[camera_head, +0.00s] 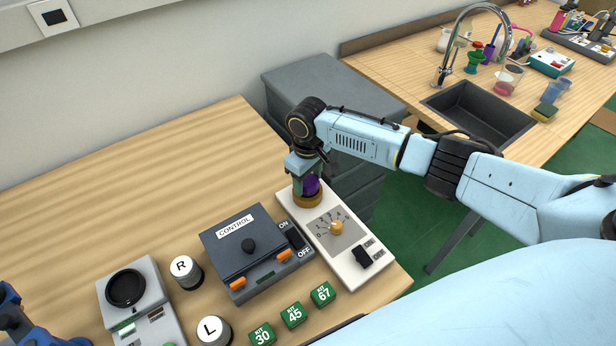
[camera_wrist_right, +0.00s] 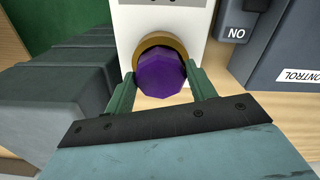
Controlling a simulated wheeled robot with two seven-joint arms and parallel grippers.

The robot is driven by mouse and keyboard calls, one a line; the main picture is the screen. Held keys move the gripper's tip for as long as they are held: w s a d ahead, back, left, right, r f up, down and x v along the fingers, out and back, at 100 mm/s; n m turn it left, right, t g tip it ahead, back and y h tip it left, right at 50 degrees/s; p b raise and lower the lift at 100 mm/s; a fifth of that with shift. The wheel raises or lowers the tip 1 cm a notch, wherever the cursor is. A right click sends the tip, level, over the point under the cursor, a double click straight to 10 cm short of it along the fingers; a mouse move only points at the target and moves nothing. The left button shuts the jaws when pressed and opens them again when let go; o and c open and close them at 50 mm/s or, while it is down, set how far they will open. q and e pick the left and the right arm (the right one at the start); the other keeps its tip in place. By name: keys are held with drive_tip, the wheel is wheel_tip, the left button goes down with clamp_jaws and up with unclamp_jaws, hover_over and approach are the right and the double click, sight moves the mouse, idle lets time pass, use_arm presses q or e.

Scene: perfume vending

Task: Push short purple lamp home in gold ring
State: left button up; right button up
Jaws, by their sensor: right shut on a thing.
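The short purple lamp (camera_head: 310,186) is at the gold ring (camera_head: 307,199) on the far end of the white panel (camera_head: 347,262). In the right wrist view the purple lamp (camera_wrist_right: 161,74) shows its faceted top, with the gold ring (camera_wrist_right: 158,42) around its upper side. My right gripper (camera_wrist_right: 162,84) is shut on the lamp, with one green finger on each side. In the head view the right gripper (camera_head: 307,178) points down over the ring. How deep the lamp sits in the ring cannot be told. My left gripper is not clearly visible; a blue part of mine shows at the lower left.
A dark CONTROL box (camera_head: 250,250) stands left of the white panel, with a gold knob (camera_head: 336,228) on the panel. Green kit blocks (camera_head: 293,315) and round R (camera_head: 186,271) and L (camera_head: 213,332) pieces stand nearby. A grey cabinet (camera_head: 325,85) is behind. The table's far left is clear.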

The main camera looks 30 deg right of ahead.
drive_tip(key=o, duration=0.9)
drive_tip(key=shift+o, duration=0.3)
drive_tip(key=o, duration=0.4)
wheel_tip(320, 180, up, 7)
drive_tip(key=p, duration=0.8)
